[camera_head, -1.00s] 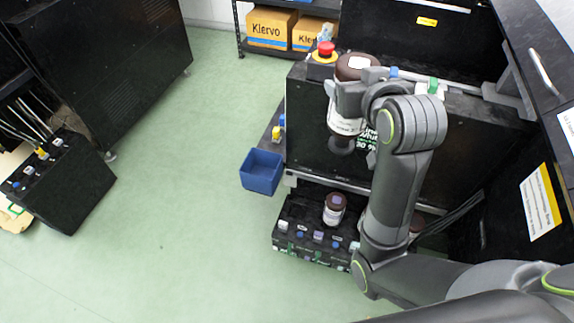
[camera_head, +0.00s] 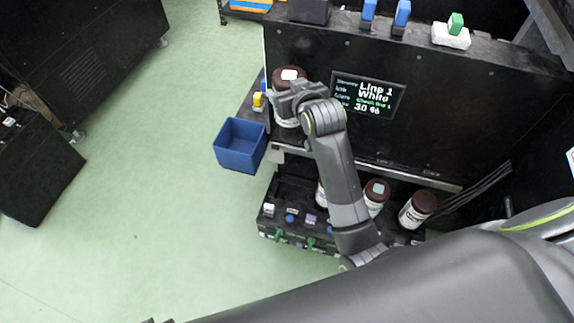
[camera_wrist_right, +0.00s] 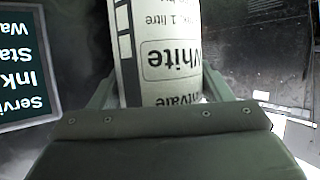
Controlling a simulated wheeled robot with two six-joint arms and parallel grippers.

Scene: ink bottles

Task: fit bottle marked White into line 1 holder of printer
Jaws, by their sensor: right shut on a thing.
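The bottle marked White (camera_head: 288,75) has a dark brown top end with a white patch and a pale label. In the right wrist view its label (camera_wrist_right: 172,60) reads "White" upside down. My right gripper (camera_head: 287,98) is shut around it and holds it in front of the left end of the black printer (camera_head: 330,50). The printer's screen (camera_head: 368,95) reads "Line 1 White" and "30 %". Below is a black unit (camera_head: 285,190) with several small coloured parts on its front. The line 1 holder cannot be told apart. My left gripper is not in view.
Brown-topped bottles stand at the black unit: one (camera_head: 376,188) beside my forearm, one tilted (camera_head: 418,208) further right, and one partly hidden behind my arm. A blue bin (camera_head: 240,145) is left of the printer. Cables run at the right. The green floor is open at left.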

